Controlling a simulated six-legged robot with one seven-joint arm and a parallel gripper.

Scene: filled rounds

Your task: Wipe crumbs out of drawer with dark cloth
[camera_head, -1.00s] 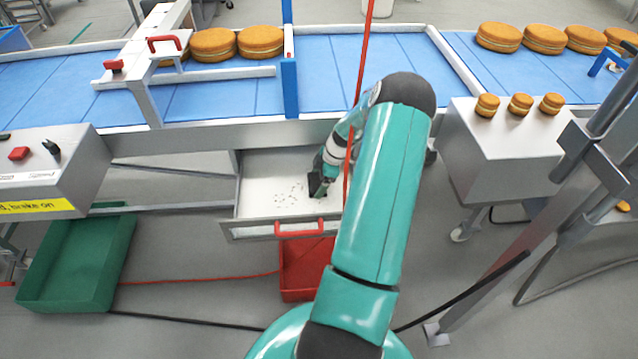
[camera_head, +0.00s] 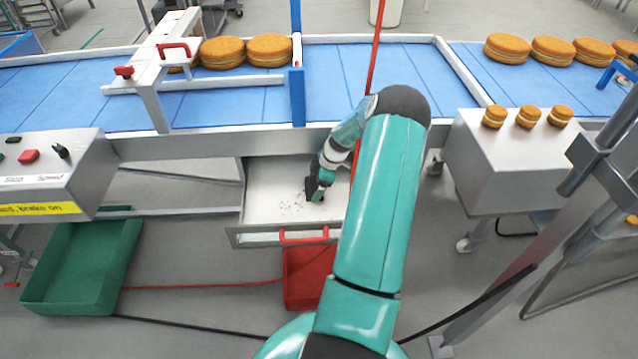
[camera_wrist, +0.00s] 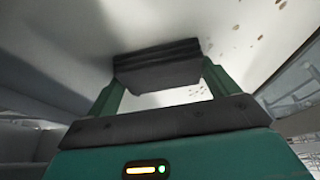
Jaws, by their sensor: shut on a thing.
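The open drawer (camera_head: 262,188) under the conveyor has a pale floor, a grey front and a red handle (camera_head: 303,236). Dark crumbs (camera_head: 291,208) lie scattered on its floor left of my gripper; brown specks (camera_wrist: 236,44) show at upper right in the wrist view. My gripper (camera_head: 315,188) is inside the drawer, right of the crumbs. In the wrist view its two green fingers are shut on the dark folded cloth (camera_wrist: 158,66). The cloth is low over or on the drawer floor; I cannot tell whether it touches.
A blue conveyor (camera_head: 240,105) with round cakes (camera_head: 222,52) runs above the drawer. A red crate (camera_head: 306,277) is below it, a green crate (camera_head: 80,265) at left. A red cord (camera_head: 371,60) hangs by my arm. A grey box (camera_head: 510,155) stands right.

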